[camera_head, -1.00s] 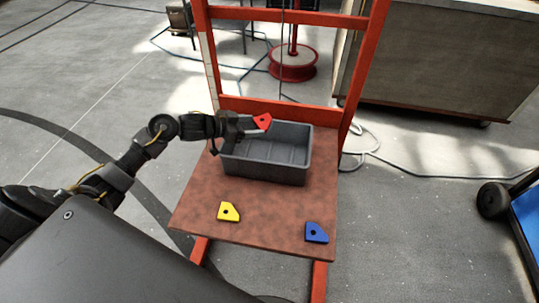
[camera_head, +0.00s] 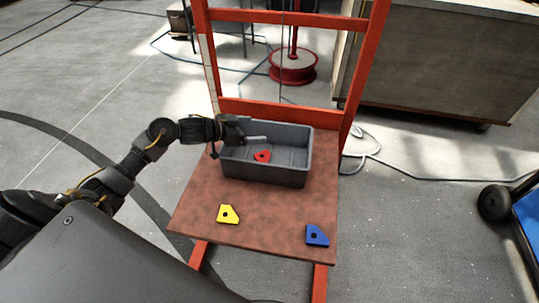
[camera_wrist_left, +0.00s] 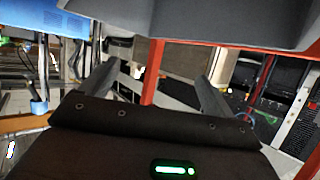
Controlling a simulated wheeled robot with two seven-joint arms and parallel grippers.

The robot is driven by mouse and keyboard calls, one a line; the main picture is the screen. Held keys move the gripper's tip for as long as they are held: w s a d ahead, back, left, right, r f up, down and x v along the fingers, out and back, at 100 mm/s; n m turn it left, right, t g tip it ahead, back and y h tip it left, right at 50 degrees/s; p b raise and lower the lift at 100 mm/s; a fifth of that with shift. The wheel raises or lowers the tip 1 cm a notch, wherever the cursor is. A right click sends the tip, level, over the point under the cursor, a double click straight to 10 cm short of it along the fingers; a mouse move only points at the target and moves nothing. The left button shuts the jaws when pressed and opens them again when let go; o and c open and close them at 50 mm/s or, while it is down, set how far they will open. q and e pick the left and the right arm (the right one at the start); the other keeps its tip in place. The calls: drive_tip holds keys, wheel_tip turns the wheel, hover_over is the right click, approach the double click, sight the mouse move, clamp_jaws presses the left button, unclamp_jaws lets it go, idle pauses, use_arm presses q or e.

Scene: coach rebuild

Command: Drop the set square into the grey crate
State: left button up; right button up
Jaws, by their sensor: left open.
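The red set square (camera_head: 262,156), a small plate with a hole, is inside the grey crate (camera_head: 265,170); I cannot tell whether it rests on the floor or is still falling. The crate stands on the brown table top and a grey wall of it shows at the top of the left wrist view (camera_wrist_left: 230,22). My left gripper (camera_head: 260,139) is above the crate's left back part, open and empty. Its two fingers stand apart in the left wrist view (camera_wrist_left: 155,88), with nothing between them. My right gripper is in neither view.
A yellow plate (camera_head: 228,214) and a blue plate (camera_head: 317,235) lie on the table top (camera_head: 270,225) in front of the crate. A red frame (camera_head: 290,108) rises behind the crate. A cable (camera_head: 430,177) runs over the floor at right.

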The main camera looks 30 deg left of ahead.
use_arm(q)
drive_tip(key=v, duration=1)
drive_tip(key=shift+s+a+p, duration=0.25)
drive_tip(key=shift+a+p, duration=0.05)
drive_tip(key=shift+p, duration=0.1)
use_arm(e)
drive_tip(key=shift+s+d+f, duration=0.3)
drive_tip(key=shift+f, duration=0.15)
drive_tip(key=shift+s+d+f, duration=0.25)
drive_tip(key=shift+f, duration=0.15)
use_arm(q)
drive_tip(key=shift+r, duration=0.1)
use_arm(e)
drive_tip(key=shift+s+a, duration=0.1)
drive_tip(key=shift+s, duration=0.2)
